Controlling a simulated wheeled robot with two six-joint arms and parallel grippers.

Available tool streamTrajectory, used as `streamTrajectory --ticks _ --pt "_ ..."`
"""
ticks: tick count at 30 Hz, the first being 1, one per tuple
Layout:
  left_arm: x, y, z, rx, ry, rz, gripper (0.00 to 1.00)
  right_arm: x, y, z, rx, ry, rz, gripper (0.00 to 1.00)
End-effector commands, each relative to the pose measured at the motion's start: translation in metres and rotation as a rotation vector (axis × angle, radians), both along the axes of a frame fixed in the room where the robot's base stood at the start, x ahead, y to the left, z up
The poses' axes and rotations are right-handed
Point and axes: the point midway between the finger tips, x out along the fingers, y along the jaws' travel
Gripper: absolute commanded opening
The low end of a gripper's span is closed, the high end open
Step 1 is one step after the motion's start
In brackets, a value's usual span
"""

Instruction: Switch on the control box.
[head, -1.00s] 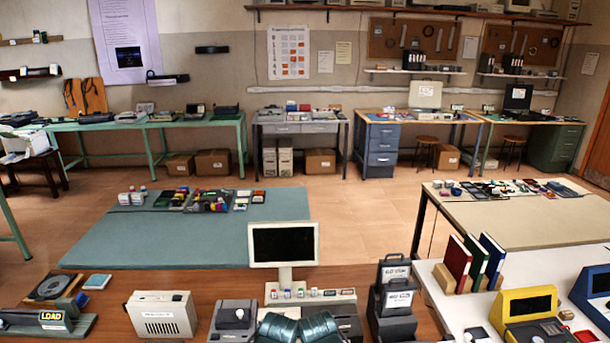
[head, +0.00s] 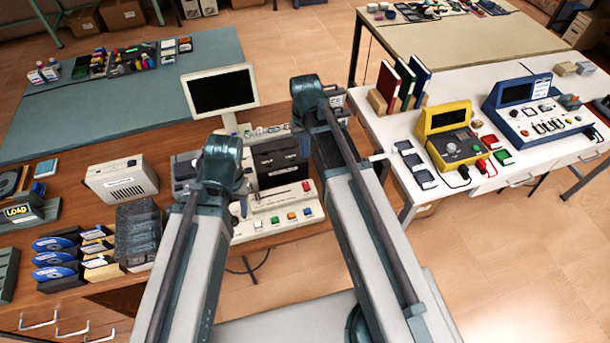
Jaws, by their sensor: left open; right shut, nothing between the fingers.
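No box in the head view carries a label I can read as the control box. A cream console (head: 285,212) with coloured buttons along its front stands on the wooden desk in the centre, partly hidden by my arms. A yellow box (head: 452,135) with a dark screen and a knob stands on the white table at right. A blue box (head: 540,110) with a screen and several controls stands beside it. My two arms rise from the bottom centre across the console. I cannot make out either gripper's fingers; they seem hidden behind the arm links.
A monitor (head: 222,90) stands behind the console. A cream speaker box (head: 122,182), discs (head: 55,257) and a dark grey tray (head: 138,230) are at left. Red, green and blue books (head: 405,82) stand on the white table (head: 400,125). Open floor lies in front of the tables.

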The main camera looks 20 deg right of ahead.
Motion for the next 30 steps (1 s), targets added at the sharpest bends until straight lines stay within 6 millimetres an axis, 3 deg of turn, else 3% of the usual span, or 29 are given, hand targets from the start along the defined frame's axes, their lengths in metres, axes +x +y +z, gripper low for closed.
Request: streamTrajectory --ticks 11,30 --pt "0.000 0.000 -0.016 0.000 0.000 0.000 0.50 0.000 0.000 -0.017 0.000 0.000 0.001 0.00" --pt "0.000 0.000 -0.104 0.000 0.000 0.003 0.50 0.000 0.000 -0.104 0.000 0.000 0.001 0.00"
